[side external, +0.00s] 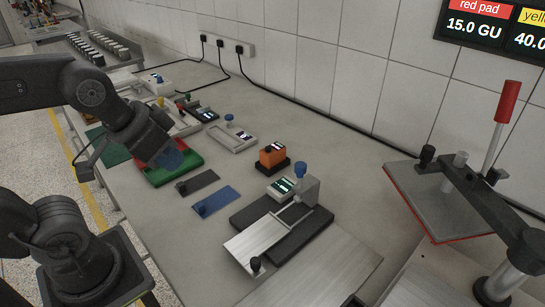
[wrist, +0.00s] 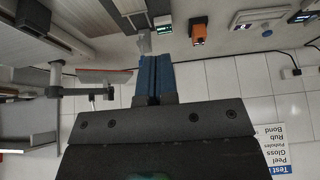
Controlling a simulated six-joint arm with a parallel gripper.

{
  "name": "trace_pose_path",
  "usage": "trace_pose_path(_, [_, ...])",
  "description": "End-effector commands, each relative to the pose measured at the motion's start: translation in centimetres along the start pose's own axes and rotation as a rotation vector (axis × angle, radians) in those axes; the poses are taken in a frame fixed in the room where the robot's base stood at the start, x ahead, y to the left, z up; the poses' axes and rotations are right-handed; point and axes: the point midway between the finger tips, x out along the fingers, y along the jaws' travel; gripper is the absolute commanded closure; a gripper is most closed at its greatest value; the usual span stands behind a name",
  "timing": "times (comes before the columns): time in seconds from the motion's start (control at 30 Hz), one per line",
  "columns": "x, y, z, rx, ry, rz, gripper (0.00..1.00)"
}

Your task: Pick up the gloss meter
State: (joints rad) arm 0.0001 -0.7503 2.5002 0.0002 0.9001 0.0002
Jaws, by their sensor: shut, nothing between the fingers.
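An orange boxy instrument with a small display, which looks like the gloss meter (side external: 272,154), sits on a dark base on the bench near the middle. It also shows in the wrist view (wrist: 199,33), upper right of the fingers. My gripper (side external: 178,158) is left of it in the side view, above the green and red pads, with clear space between. In the wrist view the blue fingers (wrist: 155,60) are together with nothing between them. The fingertips are partly hidden by the arm in the side view.
Dark and blue flat plates (side external: 214,201) lie in front. A grey tray (side external: 231,138) lies behind. A lever press (side external: 440,200) is at the right, and a tiled wall backs the bench.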

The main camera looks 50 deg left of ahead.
Motion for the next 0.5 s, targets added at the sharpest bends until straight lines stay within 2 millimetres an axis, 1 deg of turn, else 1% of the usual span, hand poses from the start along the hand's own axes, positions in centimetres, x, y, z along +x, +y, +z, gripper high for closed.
trace_pose_path(0.23, [0.00,0.00,-0.01,0.000,0.000,0.000,0.99])
trace_pose_path(0.5, [0.00,0.00,-0.01,0.000,0.000,0.000,0.73])
